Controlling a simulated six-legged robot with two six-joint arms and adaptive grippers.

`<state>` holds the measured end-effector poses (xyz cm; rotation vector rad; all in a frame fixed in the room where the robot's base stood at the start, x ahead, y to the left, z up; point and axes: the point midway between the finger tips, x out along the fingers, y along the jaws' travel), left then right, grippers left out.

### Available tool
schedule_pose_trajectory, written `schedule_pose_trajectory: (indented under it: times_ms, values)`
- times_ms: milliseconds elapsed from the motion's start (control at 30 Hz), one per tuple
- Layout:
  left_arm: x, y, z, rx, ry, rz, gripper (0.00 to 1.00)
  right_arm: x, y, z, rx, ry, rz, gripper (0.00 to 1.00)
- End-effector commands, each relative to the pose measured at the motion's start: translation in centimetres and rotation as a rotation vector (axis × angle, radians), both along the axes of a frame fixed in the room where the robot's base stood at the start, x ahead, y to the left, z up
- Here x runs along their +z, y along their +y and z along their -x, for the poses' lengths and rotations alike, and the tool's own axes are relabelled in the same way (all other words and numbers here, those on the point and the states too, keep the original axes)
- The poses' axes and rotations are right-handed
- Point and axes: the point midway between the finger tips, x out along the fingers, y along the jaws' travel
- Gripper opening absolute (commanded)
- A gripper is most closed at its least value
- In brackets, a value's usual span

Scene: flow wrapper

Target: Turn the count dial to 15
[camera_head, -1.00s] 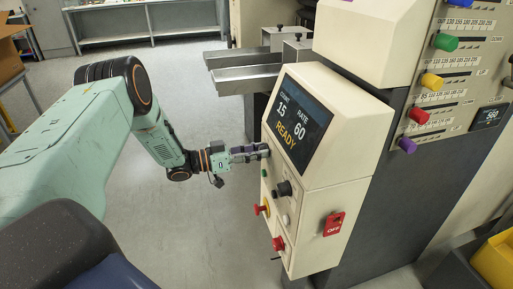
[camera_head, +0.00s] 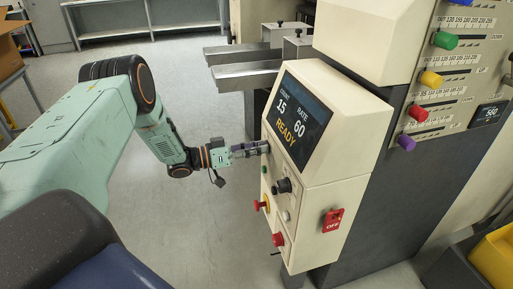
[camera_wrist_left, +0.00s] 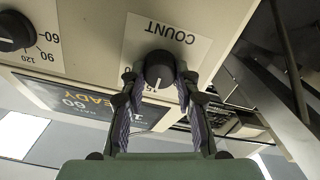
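The black count dial (camera_wrist_left: 159,69) sits on its white plate marked COUNT in the left wrist view, upside down there. Its white pointer line points down and slightly left, near a partly hidden 15. My left gripper (camera_wrist_left: 160,78) is open, with one finger on each side of the dial and a small gap showing at each side. In the head view my left gripper (camera_head: 258,149) reaches the left edge of the panel and the dial is hidden. The display (camera_head: 292,116) reads COUNT 15, RATE 60, READY. My right gripper is not in view.
The black rate dial (camera_wrist_left: 14,32) sits beside the count dial; in the head view a black knob (camera_head: 284,186) shows lower on the panel. Red buttons (camera_head: 278,239) and a red OFF switch (camera_head: 333,220) are below. Open floor lies left of the machine.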

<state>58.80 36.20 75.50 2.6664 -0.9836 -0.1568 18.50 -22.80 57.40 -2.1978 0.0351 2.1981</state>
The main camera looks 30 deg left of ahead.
Motion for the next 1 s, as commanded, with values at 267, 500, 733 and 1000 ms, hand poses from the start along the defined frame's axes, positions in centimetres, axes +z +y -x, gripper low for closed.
schedule_pose_trajectory:
  times_ms: [267, 500, 733, 1000]
  values:
    - [0.0, 0.0, 0.0, 0.000, 0.000, 0.000, 0.53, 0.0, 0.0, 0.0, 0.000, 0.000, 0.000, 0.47]
    - [0.0, 0.0, 0.0, 0.000, -0.001, -0.001, 0.53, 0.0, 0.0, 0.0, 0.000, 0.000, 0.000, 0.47]
    - [0.0, 1.6, 1.6, 0.006, 0.000, 0.002, 0.53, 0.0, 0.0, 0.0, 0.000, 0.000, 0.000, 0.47]
    - [0.1, 5.1, 5.9, 0.006, -0.002, 0.003, 0.53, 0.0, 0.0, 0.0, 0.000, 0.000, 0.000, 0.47]
